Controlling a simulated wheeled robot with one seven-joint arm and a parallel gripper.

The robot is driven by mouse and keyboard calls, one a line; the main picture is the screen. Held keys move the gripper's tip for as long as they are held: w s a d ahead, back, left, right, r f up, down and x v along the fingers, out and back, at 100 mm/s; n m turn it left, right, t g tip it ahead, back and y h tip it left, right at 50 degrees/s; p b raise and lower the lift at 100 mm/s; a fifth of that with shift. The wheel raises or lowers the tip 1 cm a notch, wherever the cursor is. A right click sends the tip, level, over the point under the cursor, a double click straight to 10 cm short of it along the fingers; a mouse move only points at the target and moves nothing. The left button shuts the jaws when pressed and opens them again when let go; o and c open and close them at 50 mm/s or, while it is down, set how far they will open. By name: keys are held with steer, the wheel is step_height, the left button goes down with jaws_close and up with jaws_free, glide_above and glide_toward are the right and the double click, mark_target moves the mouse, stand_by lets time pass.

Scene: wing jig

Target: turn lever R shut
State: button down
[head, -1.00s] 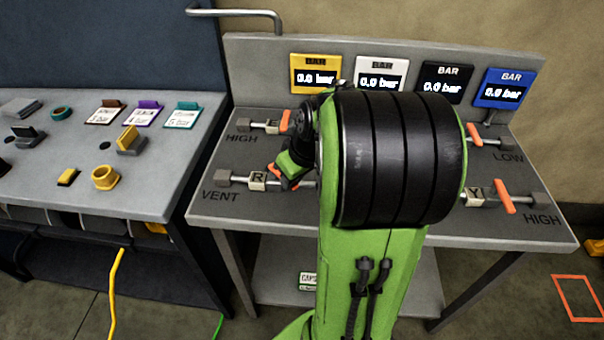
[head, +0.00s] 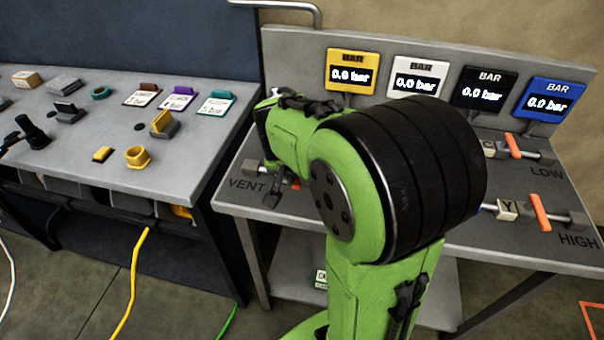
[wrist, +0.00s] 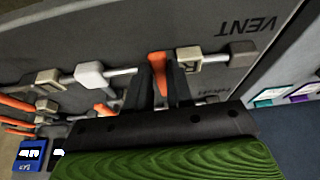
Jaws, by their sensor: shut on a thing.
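Lever R (wrist: 156,62) is orange and shows in the wrist view between my gripper's two dark fingers, beside the R tag (wrist: 189,66) on its pipe. It appears to stand across the pipe. My gripper (wrist: 157,84) is shut on this lever. In the head view my green arm hides the R tag and most of the lever. Only a small orange bit shows beside the arm, near the VENT label (head: 247,184).
To the right of my arm, orange levers stand across their pipes by the C tag (head: 489,148) and Y tag (head: 507,210). Several gauges, such as the yellow one (head: 352,57), read 0.0 bar. A second bench (head: 190,135) with small parts stands left, across a narrow gap.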

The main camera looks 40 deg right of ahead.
steer(key=shift+w+a+m, duration=0.15)
steer(key=shift+m, duration=0.25)
steer(key=c, duration=1)
jaws_free()
steer(key=p+v, duration=0.5)
steer(key=v, duration=1)
steer(key=shift+r, duration=0.4)
steer(key=shift+a, duration=0.2)
